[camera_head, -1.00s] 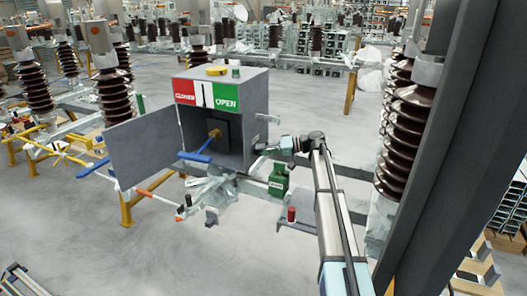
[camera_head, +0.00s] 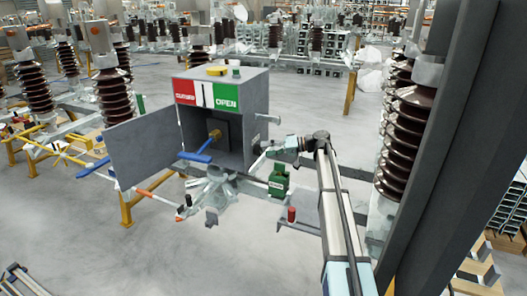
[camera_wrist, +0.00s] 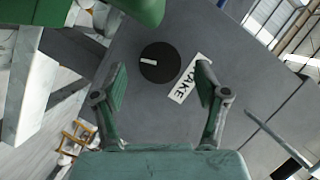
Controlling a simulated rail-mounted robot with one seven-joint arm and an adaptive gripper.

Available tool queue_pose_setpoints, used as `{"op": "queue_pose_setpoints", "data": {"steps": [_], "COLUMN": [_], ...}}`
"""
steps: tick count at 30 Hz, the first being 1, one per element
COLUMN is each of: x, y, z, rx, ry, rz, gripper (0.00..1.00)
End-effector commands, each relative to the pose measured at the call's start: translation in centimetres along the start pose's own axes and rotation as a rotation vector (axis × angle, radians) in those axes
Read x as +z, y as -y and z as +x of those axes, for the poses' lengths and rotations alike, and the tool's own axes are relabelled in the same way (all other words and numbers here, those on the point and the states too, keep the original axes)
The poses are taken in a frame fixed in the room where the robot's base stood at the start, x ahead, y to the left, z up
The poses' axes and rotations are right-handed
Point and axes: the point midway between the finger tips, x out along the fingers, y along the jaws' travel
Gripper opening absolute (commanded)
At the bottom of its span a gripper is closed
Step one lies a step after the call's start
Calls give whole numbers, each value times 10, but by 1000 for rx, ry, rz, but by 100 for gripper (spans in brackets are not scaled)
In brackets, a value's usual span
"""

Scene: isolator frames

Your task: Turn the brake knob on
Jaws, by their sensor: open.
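The brake knob (camera_wrist: 160,62) is a round black dial with a white pointer mark, set on a grey panel in the wrist view. The mark points left in the picture. A white label (camera_wrist: 189,78) beside it reads "AKE", its start hidden or cut off. My gripper (camera_wrist: 161,72) is open, with one finger on each side of the knob in the picture. Contact cannot be told. In the head view my gripper (camera_head: 266,151) is at the right side of the grey cabinet (camera_head: 257,92); the knob is hidden there.
The cabinet carries a red and green CLOSED/OPEN sign (camera_head: 207,95), and its door (camera_head: 148,145) stands open to the left. A blue-handled lever (camera_head: 195,157) sticks out in front. A green box (camera_head: 278,180) is just below my gripper. A rod (camera_wrist: 275,137) shows at the wrist view's right.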

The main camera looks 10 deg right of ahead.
Motion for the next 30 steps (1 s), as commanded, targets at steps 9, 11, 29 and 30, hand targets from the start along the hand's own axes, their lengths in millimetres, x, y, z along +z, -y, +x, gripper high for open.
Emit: {"op": "queue_pose_setpoints", "data": {"steps": [9, 11, 29, 30], "x": [-1, -1, 0, 0], "y": [0, 0, 0, 0], "z": [-62, -72, -99, -100], "rx": [1, 1, -1, 0], "ry": [-2, -2, 0, 0], "rz": [0, 0, 0, -1], "gripper": [73, 73, 73, 73]}}
